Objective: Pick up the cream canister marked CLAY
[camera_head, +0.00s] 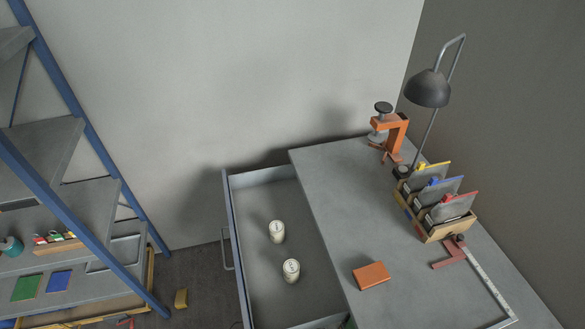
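Two cream canisters stand upright in the open grey drawer (262,190) at the left side of the bench. The farther canister (277,232) is near the middle of the drawer. The nearer canister (291,271) stands a little to its right. Both have dark marks on them, but these are too small to read, so I cannot tell which one is marked CLAY. Neither of my grippers is in view.
The concrete bench (335,195) holds an orange box (371,276), a wooden file rack (437,228), an orange clamp (396,132) and a black lamp (428,89). A blue-framed shelf (75,100) stands left.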

